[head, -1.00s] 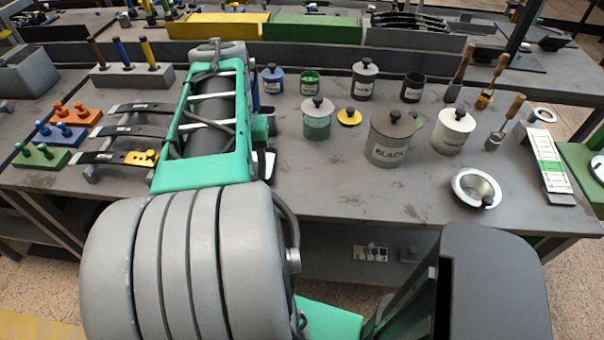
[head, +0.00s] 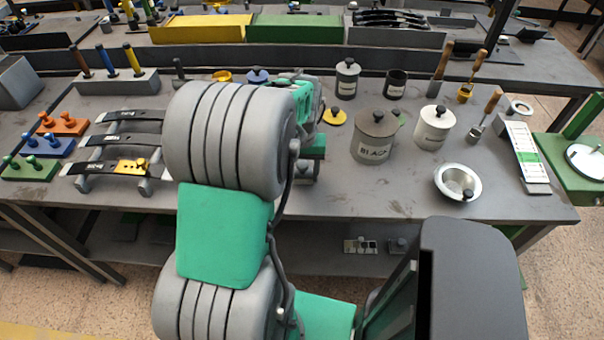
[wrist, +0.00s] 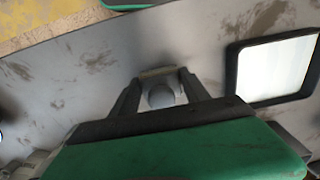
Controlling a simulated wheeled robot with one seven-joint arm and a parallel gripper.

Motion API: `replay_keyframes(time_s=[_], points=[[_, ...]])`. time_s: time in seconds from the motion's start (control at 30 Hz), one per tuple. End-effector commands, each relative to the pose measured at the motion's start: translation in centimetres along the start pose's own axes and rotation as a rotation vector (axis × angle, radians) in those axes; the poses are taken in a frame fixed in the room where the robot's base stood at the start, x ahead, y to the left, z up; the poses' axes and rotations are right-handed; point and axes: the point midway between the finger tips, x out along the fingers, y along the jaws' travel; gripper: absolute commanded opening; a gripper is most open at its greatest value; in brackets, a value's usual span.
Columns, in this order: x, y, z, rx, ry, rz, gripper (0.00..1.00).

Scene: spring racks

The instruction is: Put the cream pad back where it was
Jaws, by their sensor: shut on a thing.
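My gripper (wrist: 158,88) shows in the wrist view, with its two dark fingers on either side of a small rounded grey knob. A pale cream-tan edge, apparently the cream pad (wrist: 157,73), shows just beyond the knob. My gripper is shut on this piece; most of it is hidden. The scuffed grey surface lies beyond it; I cannot tell whether the pad touches it. In the head view my arm hides my gripper and the pad. At the left of the bench, dark strips (head: 127,140) lie across grey supports, and a yellow pad (head: 132,166) sits on the nearest strip.
Orange (head: 62,124), blue (head: 50,147) and green (head: 30,168) knobbed blocks stand at the left. A grey canister marked BLACK (head: 373,137), a white jar (head: 433,128) and a metal bowl (head: 449,184) stand right of my arm. A black-framed pale panel (wrist: 272,68) shows in the wrist view.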

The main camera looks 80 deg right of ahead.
Motion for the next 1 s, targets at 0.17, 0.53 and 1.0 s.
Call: replay_keyframes(time_s=[0.17,0.53,1.0], points=[[1.5,-0.1,0.1,-0.001,0.000,0.000,0.22],[1.8,-0.1,0.1,0.000,0.000,0.000,0.60],[1.4,-0.1,0.1,0.000,0.001,0.000,0.76]])
